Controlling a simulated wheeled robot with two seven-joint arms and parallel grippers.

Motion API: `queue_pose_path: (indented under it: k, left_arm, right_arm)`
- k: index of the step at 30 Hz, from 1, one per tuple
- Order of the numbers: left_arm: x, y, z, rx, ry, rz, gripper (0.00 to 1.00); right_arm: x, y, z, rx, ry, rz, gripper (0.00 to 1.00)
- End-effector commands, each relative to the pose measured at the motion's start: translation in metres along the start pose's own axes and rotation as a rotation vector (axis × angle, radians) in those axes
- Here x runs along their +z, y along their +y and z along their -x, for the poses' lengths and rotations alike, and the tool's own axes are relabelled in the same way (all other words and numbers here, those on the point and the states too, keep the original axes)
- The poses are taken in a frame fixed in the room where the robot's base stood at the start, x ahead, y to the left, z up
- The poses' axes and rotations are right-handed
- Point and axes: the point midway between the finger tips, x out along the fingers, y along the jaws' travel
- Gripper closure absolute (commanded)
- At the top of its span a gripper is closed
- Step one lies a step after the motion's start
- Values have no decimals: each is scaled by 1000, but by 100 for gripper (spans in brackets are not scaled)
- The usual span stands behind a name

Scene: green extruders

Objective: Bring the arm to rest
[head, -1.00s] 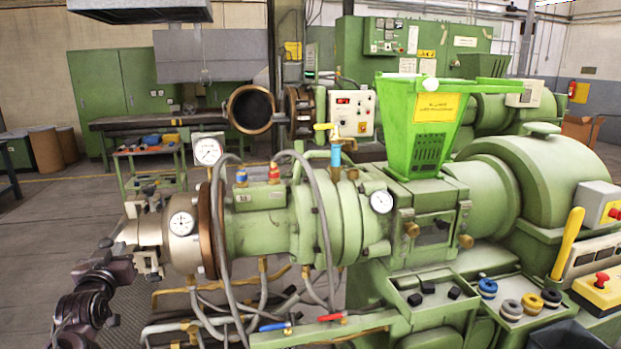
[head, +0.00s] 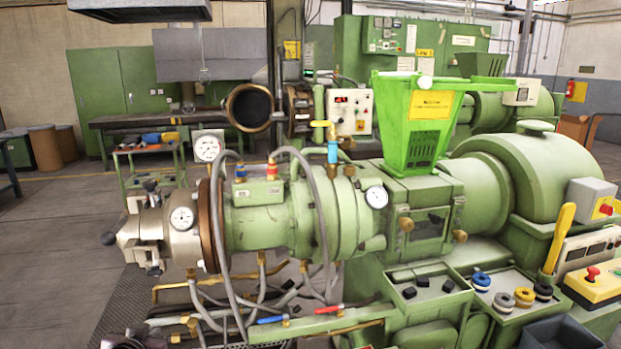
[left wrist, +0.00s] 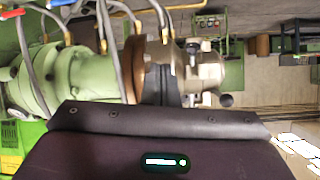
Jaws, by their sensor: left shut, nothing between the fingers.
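Only a small dark piece of my left arm and gripper (head: 127,342) shows at the bottom left edge of the head view, low in front of the extruder's metal end. In the left wrist view a dark body of mine with a small lit panel fills the lower part. The green extruder (head: 262,222) stands behind it, with its metal die head (head: 150,227) pointing left; this head also shows in the left wrist view (left wrist: 200,70). My right gripper is not in view.
Grey hoses (head: 322,215) loop over the extruder barrel. A green hopper (head: 422,125) stands on top. Control trays with knobs (head: 510,290) are at the lower right. A tool cart (head: 152,165) stands further back. The floor (head: 60,250) on the left is clear.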

Motion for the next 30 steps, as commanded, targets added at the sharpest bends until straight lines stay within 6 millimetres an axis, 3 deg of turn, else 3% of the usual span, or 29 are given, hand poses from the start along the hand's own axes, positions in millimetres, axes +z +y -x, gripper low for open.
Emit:
queue_pose_path:
  k: [1, 3, 9, 15, 23, 24, 30]
  left_arm:
    - [26, 16, 14, 22, -73, -23, 100]
    - [59, 39, 36, 54, -177, -49, 100]
    - [122, 80, 96, 128, -400, -91, 100]
    - [159, 104, 143, 183, -551, -111, 100]
    - [191, 124, 200, 247, -709, -127, 100]
    - [196, 126, 204, 254, -728, -128, 100]
    - [231, 135, 167, 252, -739, -130, 100]
  right_arm:
    - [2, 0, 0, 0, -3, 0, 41]
    - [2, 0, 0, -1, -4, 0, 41]
    - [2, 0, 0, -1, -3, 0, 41]
    - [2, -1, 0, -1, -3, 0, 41]
    - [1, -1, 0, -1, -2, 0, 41]
    - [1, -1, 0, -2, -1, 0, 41]
    - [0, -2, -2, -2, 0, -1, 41]
